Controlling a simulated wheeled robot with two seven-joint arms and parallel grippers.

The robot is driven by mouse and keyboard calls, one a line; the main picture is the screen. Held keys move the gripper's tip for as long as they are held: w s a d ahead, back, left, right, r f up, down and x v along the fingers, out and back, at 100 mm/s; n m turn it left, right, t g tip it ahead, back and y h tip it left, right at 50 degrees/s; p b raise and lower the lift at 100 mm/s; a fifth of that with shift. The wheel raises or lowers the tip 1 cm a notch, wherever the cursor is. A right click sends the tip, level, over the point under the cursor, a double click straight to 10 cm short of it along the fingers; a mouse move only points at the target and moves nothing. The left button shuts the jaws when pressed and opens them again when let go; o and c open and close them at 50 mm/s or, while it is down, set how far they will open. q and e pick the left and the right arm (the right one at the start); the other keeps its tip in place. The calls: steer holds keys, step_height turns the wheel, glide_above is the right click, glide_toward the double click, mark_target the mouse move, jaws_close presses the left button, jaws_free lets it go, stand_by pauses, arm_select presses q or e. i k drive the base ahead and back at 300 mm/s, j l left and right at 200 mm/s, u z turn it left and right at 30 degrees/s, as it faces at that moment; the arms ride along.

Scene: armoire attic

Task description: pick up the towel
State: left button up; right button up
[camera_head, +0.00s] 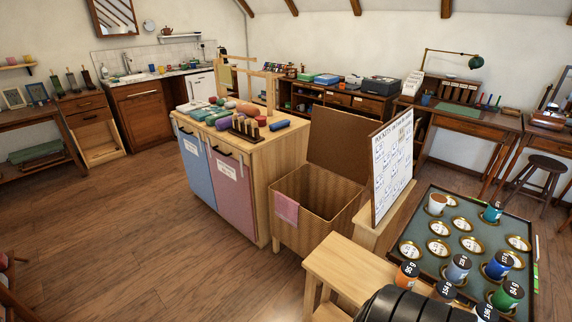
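A small pink cloth (287,208), which looks like the towel, hangs over the front left rim of an open woven hamper (312,222). The hamper stands on the floor with its brown lid (338,140) raised. Rolled and folded cloths (216,115) in several colours lie on a wooden-topped cabinet (228,168) left of the hamper. Neither of my grippers is in view. A black rounded part at the bottom edge may be mine; no fingers show on it.
A wooden stool or step (345,272) stands just in front of the hamper, with a pictured board (392,165) behind it. A tray table (425,215) with numbered cups is at the right. The wooden floor (150,220) at left is clear.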

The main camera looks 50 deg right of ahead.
mark_target(287, 209)
steer(key=i+z, duration=0.5)
steer(key=i+j+z, duration=0.15)
steer(key=i+z, duration=0.2)
steer(key=z, duration=0.15)
steer(key=i+j+z, duration=0.35)
steer(key=z, duration=0.15)
